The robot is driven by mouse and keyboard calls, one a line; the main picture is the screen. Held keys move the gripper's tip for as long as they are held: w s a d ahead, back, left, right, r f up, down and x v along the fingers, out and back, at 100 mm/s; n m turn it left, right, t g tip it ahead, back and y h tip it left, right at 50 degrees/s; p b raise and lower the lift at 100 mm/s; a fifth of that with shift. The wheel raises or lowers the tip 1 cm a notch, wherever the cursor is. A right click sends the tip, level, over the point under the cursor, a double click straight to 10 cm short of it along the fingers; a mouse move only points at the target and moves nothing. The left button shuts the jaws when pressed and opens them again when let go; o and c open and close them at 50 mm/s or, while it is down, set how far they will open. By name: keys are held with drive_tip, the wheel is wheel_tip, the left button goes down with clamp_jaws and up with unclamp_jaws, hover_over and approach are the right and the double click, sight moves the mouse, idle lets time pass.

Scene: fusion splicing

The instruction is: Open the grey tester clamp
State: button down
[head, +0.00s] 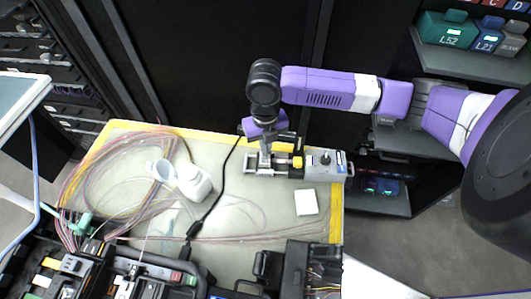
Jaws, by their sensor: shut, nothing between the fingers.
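The grey tester (325,165) stands at the back right of the work mat, with a dark knob on its top. To its left is a grey clamp base (270,170) with a yellow piece (297,162) near the tester. My gripper (265,158) points down over this clamp base, shut and empty. The gripper and wrist hide part of the clamp. I cannot tell whether the fingers touch it, or how far the clamp is open.
A white bottle (194,182) and loose coiled fibres (110,185) lie on the mat's left. A black cable (212,205) crosses the middle. A white pad (306,202) lies in front of the tester. Dark equipment (295,270) lines the front edge.

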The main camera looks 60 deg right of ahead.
drive_tip(key=shift+w+d+r, duration=0.1)
drive_tip(key=shift+r, duration=0.3)
drive_tip(key=shift+w+d+r+p, duration=0.1)
drive_tip(key=shift+d+r+p, duration=0.05)
drive_tip(key=shift+r+p, duration=0.6)
wheel_tip(320, 180, up, 6)
drive_tip(key=w+d+p, duration=0.1)
drive_tip(key=d+p, duration=0.1)
drive_tip(key=p, duration=0.1)
drive_tip(key=shift+d+r+p, duration=0.15)
drive_tip(key=shift+r+p, duration=0.1)
drive_tip(key=shift+p, duration=0.15)
idle(0.8)
